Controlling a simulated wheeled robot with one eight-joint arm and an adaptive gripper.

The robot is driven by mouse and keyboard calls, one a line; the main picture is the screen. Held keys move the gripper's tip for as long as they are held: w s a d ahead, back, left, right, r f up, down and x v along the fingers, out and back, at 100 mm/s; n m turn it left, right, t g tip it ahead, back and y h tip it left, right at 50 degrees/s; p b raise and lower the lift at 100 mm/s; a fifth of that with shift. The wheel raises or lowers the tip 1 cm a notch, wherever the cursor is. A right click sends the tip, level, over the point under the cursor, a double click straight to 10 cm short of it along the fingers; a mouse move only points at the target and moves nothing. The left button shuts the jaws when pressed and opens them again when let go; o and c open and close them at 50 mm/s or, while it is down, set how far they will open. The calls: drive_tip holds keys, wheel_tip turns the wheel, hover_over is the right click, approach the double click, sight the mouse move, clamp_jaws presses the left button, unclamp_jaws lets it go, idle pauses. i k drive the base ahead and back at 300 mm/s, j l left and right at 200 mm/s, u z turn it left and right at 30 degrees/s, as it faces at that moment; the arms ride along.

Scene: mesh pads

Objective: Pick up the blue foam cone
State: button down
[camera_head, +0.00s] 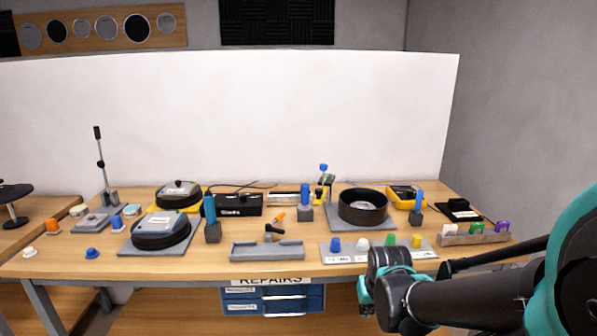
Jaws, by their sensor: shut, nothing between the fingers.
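A small blue cone-like piece (335,244) stands at the left end of a light grey labelled strip (345,257) near the table's front, in a row with white, green and yellow pieces. Another small blue piece (91,253), low with a wider base, sits alone at the front left of the table. I cannot tell from this view which of them is foam. My gripper (366,297) is at the end of my arm, low in front of the table edge, below the strip. It is shut and empty, apart from both blue pieces; its fingertips are small and hard to make out.
A grey tray (267,251) lies left of the strip. Behind stand a black round pan (362,207), a blue-handled tool (211,211) and a dark round device (161,230).

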sight(335, 246)
drive_tip(key=i+j+z, duration=0.2)
drive_tip(key=j+z, duration=0.25)
drive_tip(key=i+j+z, duration=0.1)
drive_tip(key=j+z, duration=0.4)
drive_tip(key=j, duration=0.15)
drive_tip(key=j+z, duration=0.45)
drive_tip(key=j, duration=0.15)
